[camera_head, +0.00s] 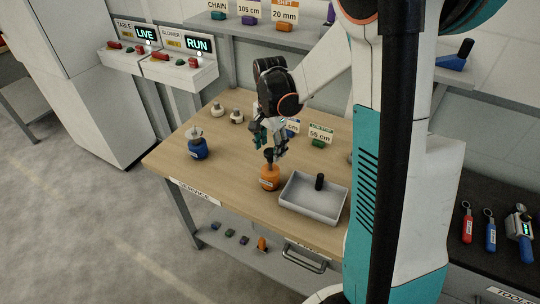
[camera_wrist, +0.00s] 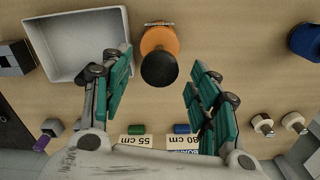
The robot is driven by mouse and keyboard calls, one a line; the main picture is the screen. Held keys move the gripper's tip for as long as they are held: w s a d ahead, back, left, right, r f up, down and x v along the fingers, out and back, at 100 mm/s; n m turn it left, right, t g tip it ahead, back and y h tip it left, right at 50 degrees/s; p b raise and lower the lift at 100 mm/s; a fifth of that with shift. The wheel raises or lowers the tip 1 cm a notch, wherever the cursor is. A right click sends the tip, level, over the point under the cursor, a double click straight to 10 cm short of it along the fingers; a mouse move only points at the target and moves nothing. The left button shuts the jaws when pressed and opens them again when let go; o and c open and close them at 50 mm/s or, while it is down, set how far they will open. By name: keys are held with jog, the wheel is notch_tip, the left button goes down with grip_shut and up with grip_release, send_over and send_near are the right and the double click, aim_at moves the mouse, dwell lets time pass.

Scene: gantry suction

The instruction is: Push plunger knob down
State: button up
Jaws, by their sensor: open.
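The plunger is an orange cylinder (camera_head: 269,178) with a black knob (camera_head: 268,154) on top. It stands upright on the wooden table, left of the grey tray. In the wrist view the black knob (camera_wrist: 159,70) lies between my gripper's teal fingers, with the orange body (camera_wrist: 160,38) partly hidden behind it. My gripper (camera_head: 270,146) is open and points down close around or just above the knob. Both fingers (camera_wrist: 162,75) stand apart from the knob in the wrist view. I cannot tell whether any part touches it.
A blue piece with a metal top (camera_head: 197,148) stands left on the table. Two small pale knobs (camera_head: 236,116) and card labels (camera_head: 320,133) stand behind. Table (camera_head: 225,180) room is free left of the plunger.

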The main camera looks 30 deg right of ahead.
aim_at(270, 151)
jog(key=shift+f, duration=1.65)
grip_shut()
notch_tip(270, 151, down, 3)
jog(key=b, duration=0.3)
jog(key=shift+f, duration=0.15)
grip_release()
